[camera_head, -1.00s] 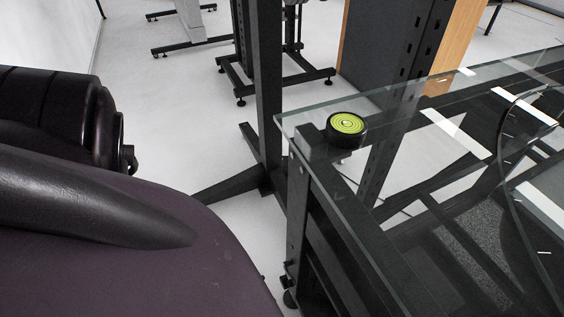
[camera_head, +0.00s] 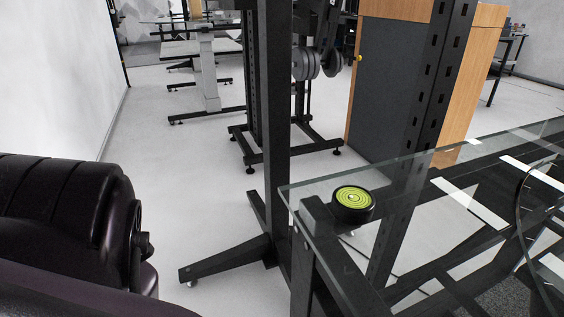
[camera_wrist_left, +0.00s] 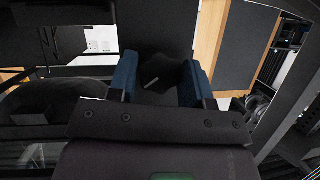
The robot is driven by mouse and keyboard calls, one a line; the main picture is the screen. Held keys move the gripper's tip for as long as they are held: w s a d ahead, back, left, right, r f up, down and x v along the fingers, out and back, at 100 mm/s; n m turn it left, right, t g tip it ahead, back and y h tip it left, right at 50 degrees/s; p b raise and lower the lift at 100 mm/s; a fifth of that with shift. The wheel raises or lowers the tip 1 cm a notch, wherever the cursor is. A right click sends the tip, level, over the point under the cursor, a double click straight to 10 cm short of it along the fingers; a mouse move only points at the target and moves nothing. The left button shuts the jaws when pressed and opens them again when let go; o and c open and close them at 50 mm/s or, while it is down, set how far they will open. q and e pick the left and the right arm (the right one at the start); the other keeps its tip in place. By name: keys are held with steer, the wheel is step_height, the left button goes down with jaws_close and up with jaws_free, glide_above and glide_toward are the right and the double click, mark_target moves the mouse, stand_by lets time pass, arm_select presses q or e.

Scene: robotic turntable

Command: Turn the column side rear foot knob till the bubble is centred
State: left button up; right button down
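A round bubble level (camera_head: 353,200), black-rimmed with a yellow-green face, sits on the near left corner of the glass top (camera_head: 320,187) in the head view. A small pale bubble shows near the middle of its rings; whether it is exactly centred is too small to tell. The rear foot knob cannot be made out. In the left wrist view, my left gripper (camera_wrist_left: 160,82) has its two blue fingers spread apart. A dark shape lies between or beyond them, with no clear grip on it. My right gripper is not in view.
A dark frame leg (camera_head: 308,255) supports the glass corner. A tall black column (camera_head: 272,120) with a splayed floor base (camera_head: 225,260) stands just left of it. A grey and wood cabinet (camera_head: 395,90) is behind. Pale floor is open at left.

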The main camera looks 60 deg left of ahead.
arm_select(q)
steer(key=c, duration=0.4)
steer(key=shift+a, duration=0.1)
steer(key=shift+a+n+h, duration=0.15)
steer(key=shift+n+h, duration=1.55)
steer(key=shift+n, duration=0.5)
steer(key=o, duration=0.9)
